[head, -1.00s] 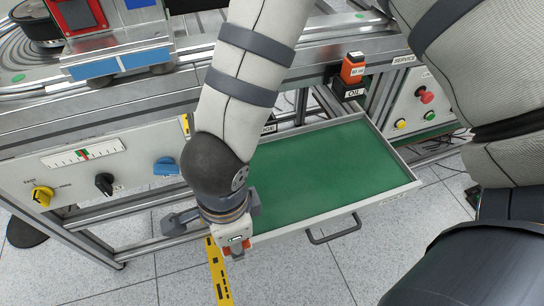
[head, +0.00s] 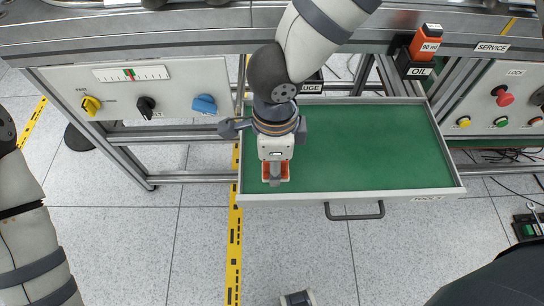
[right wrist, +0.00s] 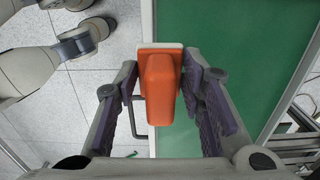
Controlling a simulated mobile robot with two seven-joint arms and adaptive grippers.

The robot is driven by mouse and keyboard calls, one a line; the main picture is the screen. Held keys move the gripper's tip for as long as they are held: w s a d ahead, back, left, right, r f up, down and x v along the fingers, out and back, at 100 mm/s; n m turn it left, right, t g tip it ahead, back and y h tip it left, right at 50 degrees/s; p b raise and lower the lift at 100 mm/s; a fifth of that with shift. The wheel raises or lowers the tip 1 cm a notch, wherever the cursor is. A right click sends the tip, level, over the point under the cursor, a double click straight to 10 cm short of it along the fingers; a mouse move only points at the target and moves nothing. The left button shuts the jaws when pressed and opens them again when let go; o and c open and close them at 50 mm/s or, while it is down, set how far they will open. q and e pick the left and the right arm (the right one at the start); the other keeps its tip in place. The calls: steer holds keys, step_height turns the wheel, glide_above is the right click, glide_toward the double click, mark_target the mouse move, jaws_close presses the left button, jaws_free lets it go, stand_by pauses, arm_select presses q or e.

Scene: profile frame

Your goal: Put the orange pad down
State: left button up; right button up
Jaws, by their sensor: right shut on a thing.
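The orange pad (right wrist: 159,88), with a pale base plate at one end, is between the fingers of my right gripper (right wrist: 166,110) in the right wrist view. That gripper is shut on it. In the head view my right gripper (head: 275,172) points down over the front left corner of the open drawer (head: 380,148), and only orange edges of the pad (head: 267,169) show around a grey finger. In the wrist view the pad overlaps the drawer's pale front rim. I cannot tell its height above the drawer.
The drawer's green floor is bare, with a handle (head: 355,211) in front. An orange block marked 90 (head: 426,44) stands on the OIL holder (head: 414,66) behind. A knob panel (head: 140,92) is at left, a red-button panel (head: 503,98) at right.

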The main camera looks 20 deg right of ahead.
steer(key=w+f, duration=0.1)
steer(key=f, duration=0.1)
steer(key=w+d+f+b, duration=0.1)
steer(key=w+f, duration=0.3)
steer(key=shift+w+d, duration=0.2)
steer(key=shift+d, duration=0.1)
steer(key=f, duration=0.1)
steer(key=w+f, duration=0.1)
steer(key=f, duration=0.1)
steer(key=shift+d+f+b, duration=0.1)
steer(key=shift+f+b, duration=0.1)
steer(key=shift+b, duration=0.1)
arm_select(q)
steer(key=shift+s+f+g, duration=0.4)
steer(key=shift+s+f, duration=0.7)
steer(key=shift+f, duration=0.1)
arm_select(e)
steer(key=shift+f, duration=0.15)
arm_select(q)
steer(key=shift+s, duration=0.1)
arm_select(e)
steer(key=o, duration=1)
arm_select(q)
steer(key=shift+f, duration=0.1)
